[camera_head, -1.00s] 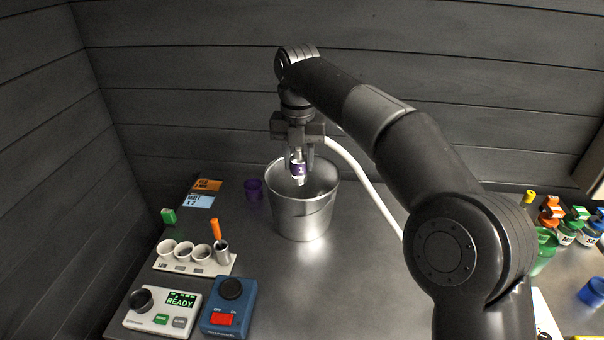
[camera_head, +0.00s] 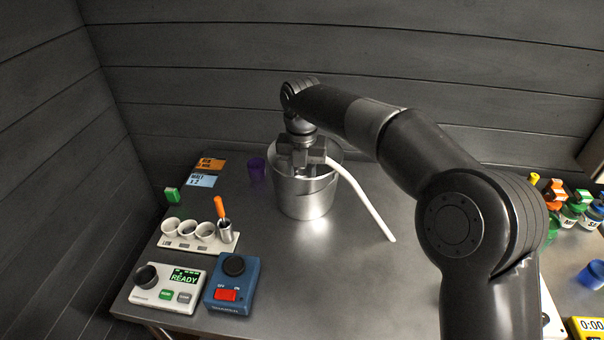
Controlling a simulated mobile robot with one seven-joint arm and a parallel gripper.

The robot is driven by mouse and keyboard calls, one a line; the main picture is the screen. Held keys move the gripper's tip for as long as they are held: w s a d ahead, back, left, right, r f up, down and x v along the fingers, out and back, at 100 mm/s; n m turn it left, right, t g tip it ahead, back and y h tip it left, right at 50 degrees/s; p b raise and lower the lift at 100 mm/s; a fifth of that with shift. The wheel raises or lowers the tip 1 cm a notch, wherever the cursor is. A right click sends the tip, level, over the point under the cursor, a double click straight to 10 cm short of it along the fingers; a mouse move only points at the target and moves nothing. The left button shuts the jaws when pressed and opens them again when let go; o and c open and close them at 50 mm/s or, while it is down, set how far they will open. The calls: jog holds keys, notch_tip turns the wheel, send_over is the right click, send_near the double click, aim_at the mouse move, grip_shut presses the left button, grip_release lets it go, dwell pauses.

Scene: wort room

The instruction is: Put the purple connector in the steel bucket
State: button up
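The steel bucket (camera_head: 308,204) stands upright on the metal table near the back wall. My gripper (camera_head: 300,172) points down at the bucket's opening, low over or within the rim. Its fingertips are hard to make out, so I cannot tell whether it is open or shut. The purple connector cannot be made out now; it is hidden at or below my gripper. A white hose (camera_head: 358,190) runs from beside my gripper over the bucket's right rim and ends over the table to the right.
A white rack of cups (camera_head: 190,245), a blue switch box (camera_head: 231,282) and a READY display unit (camera_head: 165,285) are at the front left. Bottles (camera_head: 570,212) and a blue cup (camera_head: 592,274) stand at the right.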

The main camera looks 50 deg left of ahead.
jog(key=shift+f, duration=0.1)
jog(key=shift+f, duration=0.4)
jog(key=shift+f, duration=0.1)
jog(key=o, duration=1)
jog(key=shift+o, duration=0.2)
notch_tip(320, 180, up, 13)
jog(key=shift+r, duration=0.1)
